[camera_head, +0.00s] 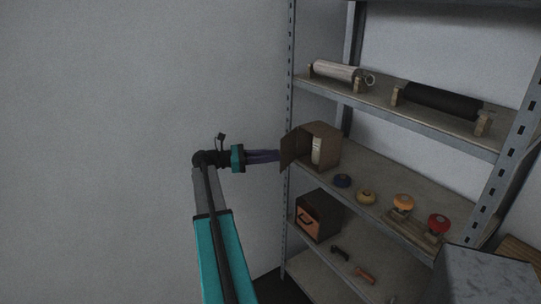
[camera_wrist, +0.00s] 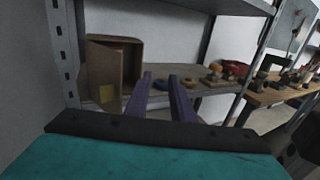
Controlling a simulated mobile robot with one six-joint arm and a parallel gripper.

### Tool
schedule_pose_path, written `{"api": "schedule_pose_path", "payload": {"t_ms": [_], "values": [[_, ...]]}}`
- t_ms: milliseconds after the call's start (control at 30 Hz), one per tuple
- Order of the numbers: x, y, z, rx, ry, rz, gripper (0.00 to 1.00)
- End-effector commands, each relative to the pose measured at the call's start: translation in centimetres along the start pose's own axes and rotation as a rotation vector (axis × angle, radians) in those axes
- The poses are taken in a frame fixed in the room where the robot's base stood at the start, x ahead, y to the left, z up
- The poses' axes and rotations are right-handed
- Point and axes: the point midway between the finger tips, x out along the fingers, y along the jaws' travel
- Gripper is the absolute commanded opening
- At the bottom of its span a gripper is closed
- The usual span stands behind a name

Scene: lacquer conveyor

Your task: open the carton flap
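The brown carton (camera_head: 325,137) stands on the middle shelf at its left end, its open side facing left toward my arm. Its flap (camera_head: 291,147) stands out from the opening, partly open. My gripper (camera_head: 279,156) has purple fingers reaching to the flap's edge in the head view. In the wrist view my gripper (camera_wrist: 160,76) shows two fingers apart with nothing between them, right of the flap. Contact with the flap cannot be told.
A pale roll (camera_head: 316,151) shows at the carton. Several coloured round pieces, including a blue one (camera_head: 342,181) and a red one (camera_head: 438,223), sit along the same shelf. A metal shelf post (camera_head: 290,90) rises just beside the carton. Rollers (camera_head: 440,99) lie above.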

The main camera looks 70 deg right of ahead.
Motion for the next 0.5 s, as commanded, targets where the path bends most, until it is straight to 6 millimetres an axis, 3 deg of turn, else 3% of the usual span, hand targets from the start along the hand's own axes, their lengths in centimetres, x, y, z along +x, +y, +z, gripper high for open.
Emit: {"api": "schedule_pose_path", "payload": {"t_ms": [200,500], "values": [[-0.2,-2.3,0.1,0.0,0.0,0.0,0.22],[-0.5,-3.9,0.3,-0.001,0.0,0.001,0.22]]}}
